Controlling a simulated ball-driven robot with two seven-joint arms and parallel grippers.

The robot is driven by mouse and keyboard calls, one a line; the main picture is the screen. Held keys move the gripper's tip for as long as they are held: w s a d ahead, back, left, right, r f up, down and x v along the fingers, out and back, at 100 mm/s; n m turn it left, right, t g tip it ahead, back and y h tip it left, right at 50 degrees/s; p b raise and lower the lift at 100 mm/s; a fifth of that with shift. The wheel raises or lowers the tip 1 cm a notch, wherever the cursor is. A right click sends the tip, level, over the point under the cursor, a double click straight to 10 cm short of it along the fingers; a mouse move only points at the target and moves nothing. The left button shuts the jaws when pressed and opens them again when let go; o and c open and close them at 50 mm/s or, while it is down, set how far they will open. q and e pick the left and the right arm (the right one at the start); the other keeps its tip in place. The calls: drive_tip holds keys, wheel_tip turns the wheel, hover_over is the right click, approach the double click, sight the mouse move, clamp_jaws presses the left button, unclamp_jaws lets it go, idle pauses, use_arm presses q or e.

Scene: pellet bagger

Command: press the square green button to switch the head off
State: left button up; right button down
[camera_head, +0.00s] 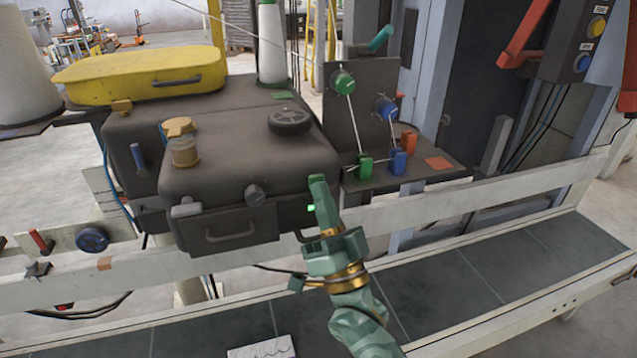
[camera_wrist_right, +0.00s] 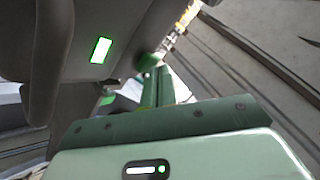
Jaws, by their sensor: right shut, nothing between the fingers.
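The square green button (camera_head: 311,208) glows on the front right of the dark sewing head (camera_head: 225,190). In the right wrist view the button (camera_wrist_right: 101,49) is a bright whitish square with a green rim on the dark housing. My right gripper (camera_head: 319,181) is shut and empty, pointing up just to the right of the button in the head view. In the right wrist view its fingers (camera_wrist_right: 157,88) lie together to the right of and below the button, with a visible gap in the picture. I cannot tell the depth between them. My left gripper is not in view.
A black knob (camera_head: 290,120) and an amber oil cup (camera_head: 183,147) stand on the head. Green and blue thread guides (camera_head: 365,165) stand close right of it. A pale rail (camera_head: 420,210) and a dark conveyor belt (camera_head: 480,275) run below. A control box with yellow and blue buttons (camera_head: 590,40) hangs upper right.

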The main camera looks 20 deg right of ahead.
drive_tip(key=shift+w, duration=0.15)
drive_tip(key=shift+s+p, duration=0.55)
drive_tip(key=shift+s, duration=0.4)
drive_tip(key=s+p, duration=0.2)
drive_tip(key=s, duration=0.4)
drive_tip(key=shift+d+p, duration=0.15)
drive_tip(key=shift+p, duration=0.2)
